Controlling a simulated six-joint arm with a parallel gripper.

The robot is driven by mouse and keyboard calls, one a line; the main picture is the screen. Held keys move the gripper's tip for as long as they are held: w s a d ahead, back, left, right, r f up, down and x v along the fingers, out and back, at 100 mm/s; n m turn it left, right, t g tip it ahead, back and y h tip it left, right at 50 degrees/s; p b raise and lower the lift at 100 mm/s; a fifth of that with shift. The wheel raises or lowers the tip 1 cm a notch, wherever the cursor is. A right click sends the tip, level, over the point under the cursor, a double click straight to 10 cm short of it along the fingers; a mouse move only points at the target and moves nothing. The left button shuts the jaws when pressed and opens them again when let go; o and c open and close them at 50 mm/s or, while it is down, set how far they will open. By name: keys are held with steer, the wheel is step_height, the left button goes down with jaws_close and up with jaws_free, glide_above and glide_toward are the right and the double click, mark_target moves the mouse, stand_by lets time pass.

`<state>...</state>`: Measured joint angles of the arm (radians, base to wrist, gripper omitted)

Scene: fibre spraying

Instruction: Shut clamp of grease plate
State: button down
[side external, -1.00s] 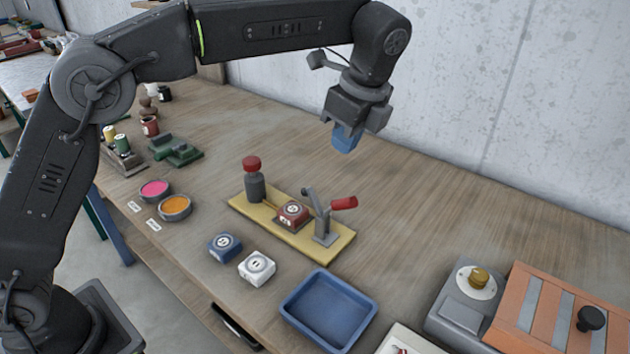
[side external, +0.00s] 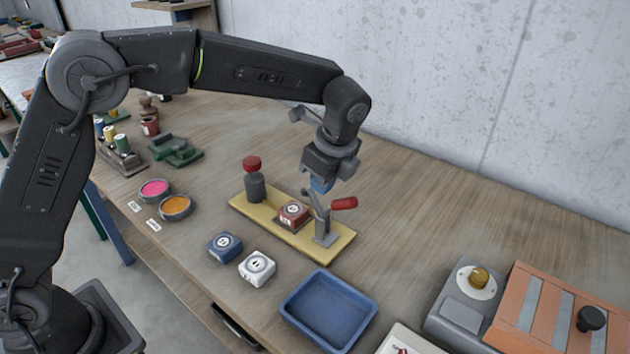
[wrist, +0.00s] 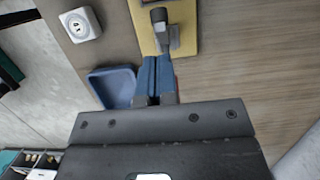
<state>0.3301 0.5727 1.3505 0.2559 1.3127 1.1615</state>
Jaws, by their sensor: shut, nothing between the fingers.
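The yellow grease plate (side external: 343,241) lies on the wooden bench and also shows in the wrist view (wrist: 186,42). A grey clamp (side external: 324,230) stands at its right end; its red handle (side external: 344,203) points right and its grey arm tilts up to the left. In the wrist view the grey clamp (wrist: 161,30) is just beyond my fingertips, and the fingers hide most of the handle. A red block (side external: 291,214) sits on the plate left of the clamp. My gripper (side external: 321,187), with blue fingers (wrist: 154,72) closed together and empty, is close above the clamp; contact cannot be told.
A grey post with a red knob (side external: 252,178) stands at the plate's left end. A blue block (side external: 225,246), a white block (side external: 257,268) and an empty blue tray (side external: 328,310) lie in front. The bench behind and right of the plate is clear.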

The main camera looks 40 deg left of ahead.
steer(key=shift+a+f, duration=0.5)
steer(key=shift+a, duration=0.35)
steer(key=shift+a, duration=0.1)
steer(key=shift+a+h, duration=0.2)
steer(key=shift+h, duration=0.2)
